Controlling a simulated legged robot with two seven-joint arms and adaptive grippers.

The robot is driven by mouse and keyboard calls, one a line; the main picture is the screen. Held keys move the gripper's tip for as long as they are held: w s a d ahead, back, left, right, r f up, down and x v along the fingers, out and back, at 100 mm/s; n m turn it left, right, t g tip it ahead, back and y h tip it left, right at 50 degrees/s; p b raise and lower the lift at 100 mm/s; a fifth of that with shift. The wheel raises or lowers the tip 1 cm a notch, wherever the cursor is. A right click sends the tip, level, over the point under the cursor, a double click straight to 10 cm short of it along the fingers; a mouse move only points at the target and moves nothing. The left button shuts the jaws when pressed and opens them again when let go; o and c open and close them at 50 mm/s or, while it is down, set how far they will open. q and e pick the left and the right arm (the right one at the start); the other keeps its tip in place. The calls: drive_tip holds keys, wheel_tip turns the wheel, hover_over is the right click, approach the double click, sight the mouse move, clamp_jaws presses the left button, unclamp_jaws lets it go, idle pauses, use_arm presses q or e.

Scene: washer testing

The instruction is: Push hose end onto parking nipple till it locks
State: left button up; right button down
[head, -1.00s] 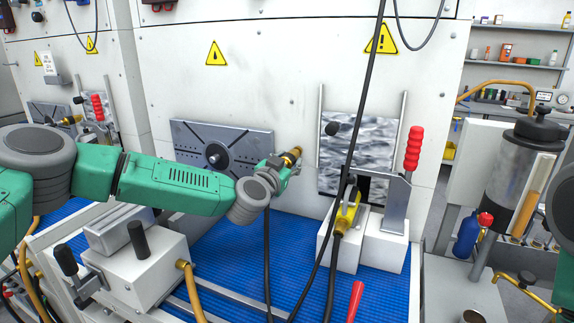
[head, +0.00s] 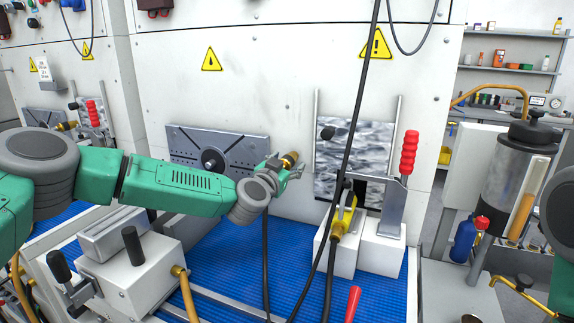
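My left gripper (head: 285,170) is in front of the white wall, just right of the grey slotted plate (head: 192,143). A brass hose end (head: 290,158) shows at its fingers, and the gripper appears shut on it. A black hose (head: 266,255) hangs straight down below the gripper to the blue mat. The brass end points up and right and looks free of any fitting. I cannot make out the parking nipple for certain. My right gripper is out of view; only a piece of my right arm shows at the right edge.
A clamp with a red handle (head: 409,154) and a yellow fitting (head: 346,219) stands right of the gripper, before a grey patterned panel (head: 377,137). A black cable (head: 352,130) crosses in front of it. A white block (head: 140,272) stands front left. The blue mat (head: 225,252) between has free room.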

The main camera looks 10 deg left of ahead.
use_arm(q)
drive_tip(key=shift+f, duration=0.1)
drive_tip(key=shift+s, duration=0.2)
drive_tip(key=s+a, duration=0.2)
drive_tip(key=s, duration=0.9)
drive_tip(key=shift+s+a, duration=0.15)
drive_tip(key=shift+a, duration=0.1)
